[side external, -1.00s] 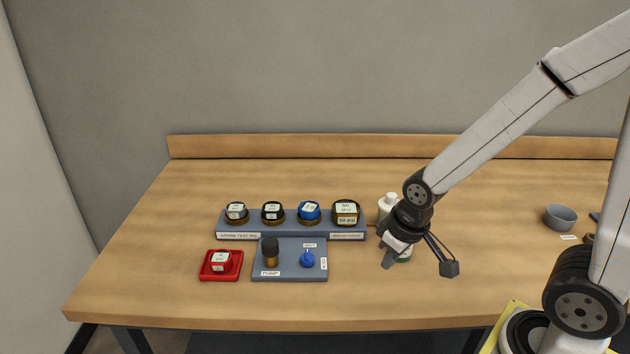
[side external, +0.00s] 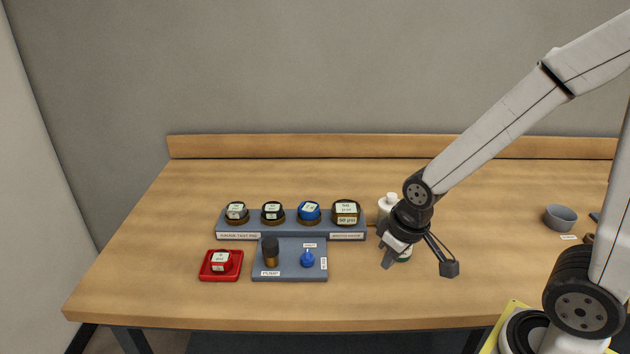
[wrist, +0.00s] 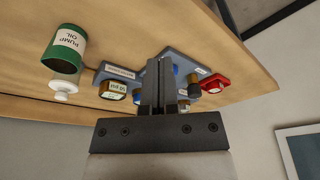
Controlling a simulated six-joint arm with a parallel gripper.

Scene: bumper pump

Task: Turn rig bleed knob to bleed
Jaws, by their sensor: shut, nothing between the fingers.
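The blue bleed knob (side external: 307,260) sits on the right part of the grey pump plate (side external: 290,274), with small white labels above it and to its right. In the wrist view a blue part, perhaps the knob, shows just right of the fingers, too small to tell its setting. My gripper (side external: 387,262) is shut and empty, to the right of the plate and apart from the knob, in front of the white bottle. Its closed fingers (wrist: 159,82) show in the wrist view.
A dark pump post (side external: 270,252) stands left of the knob. Behind is a grey rack (side external: 290,229) with several gauges. A red tray (side external: 221,275) holds a red gauge. The pump oil bottle (wrist: 65,52) is partly hidden in the side view. A grey bowl (side external: 561,216) stands far right.

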